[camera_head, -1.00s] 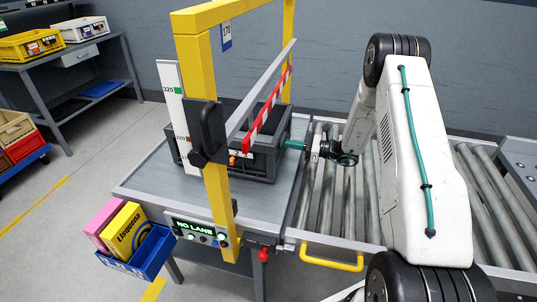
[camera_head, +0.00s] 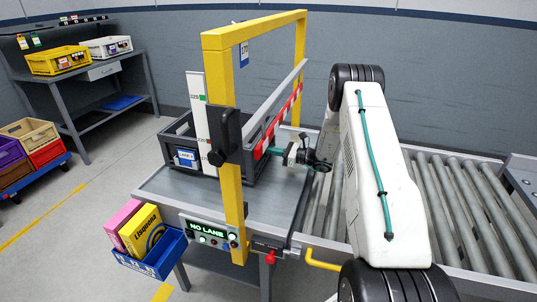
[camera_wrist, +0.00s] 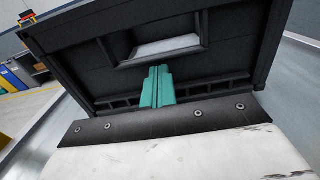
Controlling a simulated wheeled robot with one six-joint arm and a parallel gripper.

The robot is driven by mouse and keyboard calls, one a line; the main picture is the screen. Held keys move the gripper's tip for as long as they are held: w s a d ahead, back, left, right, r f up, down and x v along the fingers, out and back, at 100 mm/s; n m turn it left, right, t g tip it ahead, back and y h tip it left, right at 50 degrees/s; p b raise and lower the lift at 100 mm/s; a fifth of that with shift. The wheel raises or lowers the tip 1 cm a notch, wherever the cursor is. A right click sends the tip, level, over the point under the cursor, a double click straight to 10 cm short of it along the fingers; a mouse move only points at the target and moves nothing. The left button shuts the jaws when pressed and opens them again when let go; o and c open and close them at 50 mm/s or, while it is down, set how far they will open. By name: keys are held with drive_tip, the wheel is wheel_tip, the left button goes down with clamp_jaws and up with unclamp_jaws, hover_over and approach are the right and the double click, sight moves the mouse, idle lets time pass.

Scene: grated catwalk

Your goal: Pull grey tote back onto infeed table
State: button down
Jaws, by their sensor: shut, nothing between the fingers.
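The grey tote (camera_head: 272,168) stands upright on the infeed table (camera_head: 262,212), under the yellow gate. Its left end, with a white-and-blue label, is close to the table's far-left edge; I cannot tell whether it overhangs. My gripper (camera_head: 277,151) is at the tote's right end, on the roller side. In the wrist view the teal fingers (camera_wrist: 157,87) are shut together with nothing between them. They are against or very near the tote's dark wall (camera_wrist: 218,68), below its handle opening. The gate's post and bar hide part of the tote.
The yellow gate (camera_head: 230,190) and its red-and-white bar cross above the table. A roller conveyor (camera_head: 440,205) lies right. A blue bin (camera_head: 155,255) with a pink and a yellow box hangs at the table's front left. A workbench (camera_head: 85,75) stands back left, with open floor between.

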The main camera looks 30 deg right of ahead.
drive_tip(key=shift+s, duration=0.1)
drive_tip(key=shift+s+d, duration=0.25)
drive_tip(key=shift+s, duration=0.05)
drive_tip(key=v, duration=1.3)
drive_tip(key=shift+d, duration=0.2)
